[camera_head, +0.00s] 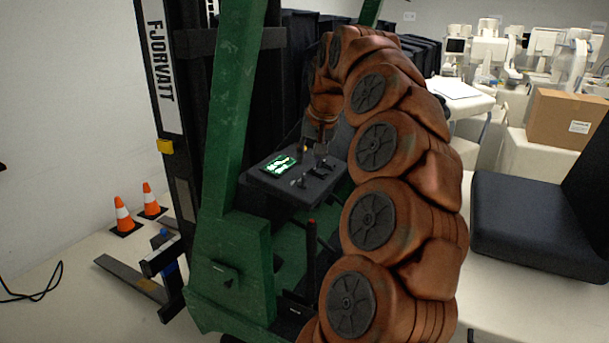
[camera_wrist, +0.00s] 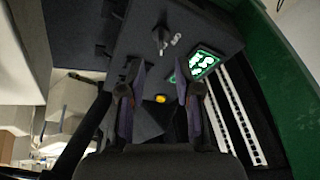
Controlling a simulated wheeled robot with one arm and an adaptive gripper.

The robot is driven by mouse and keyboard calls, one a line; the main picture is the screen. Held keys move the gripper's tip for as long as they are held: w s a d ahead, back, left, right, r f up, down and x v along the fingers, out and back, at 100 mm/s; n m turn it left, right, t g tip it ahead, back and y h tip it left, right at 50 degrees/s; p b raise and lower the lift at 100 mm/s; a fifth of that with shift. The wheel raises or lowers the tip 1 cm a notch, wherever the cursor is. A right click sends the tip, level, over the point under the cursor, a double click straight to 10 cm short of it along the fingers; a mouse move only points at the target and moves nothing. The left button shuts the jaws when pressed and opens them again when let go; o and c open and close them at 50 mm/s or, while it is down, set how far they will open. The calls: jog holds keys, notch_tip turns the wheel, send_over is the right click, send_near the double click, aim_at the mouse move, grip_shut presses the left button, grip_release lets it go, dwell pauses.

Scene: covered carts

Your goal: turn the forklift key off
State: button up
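The forklift's dark console (camera_head: 315,186) has a lit green display (camera_head: 278,165), which also shows in the wrist view (camera_wrist: 201,65). A small metallic piece that looks like the key (camera_wrist: 161,38), with a pale tag beside it, stands on the console near the top of the wrist view. It seems to be the small shiny piece (camera_head: 300,181) below the display in the head view. My gripper (camera_wrist: 158,88) has its two fingers apart with nothing held between them. It hangs over the console, apart from the key. Whether the key is on or off cannot be told.
A yellow knob (camera_wrist: 160,98) shows between my fingers in the wrist view. Small dark levers (camera_head: 323,164) stand beside the display. The green forklift post (camera_head: 232,110) rises left of the console. A dark seat (camera_head: 535,225) is at right.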

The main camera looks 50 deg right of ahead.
aim_at(304, 176)
jog(key=shift+p+x, duration=1.1)
jog(key=shift+x, duration=2.55)
grip_shut()
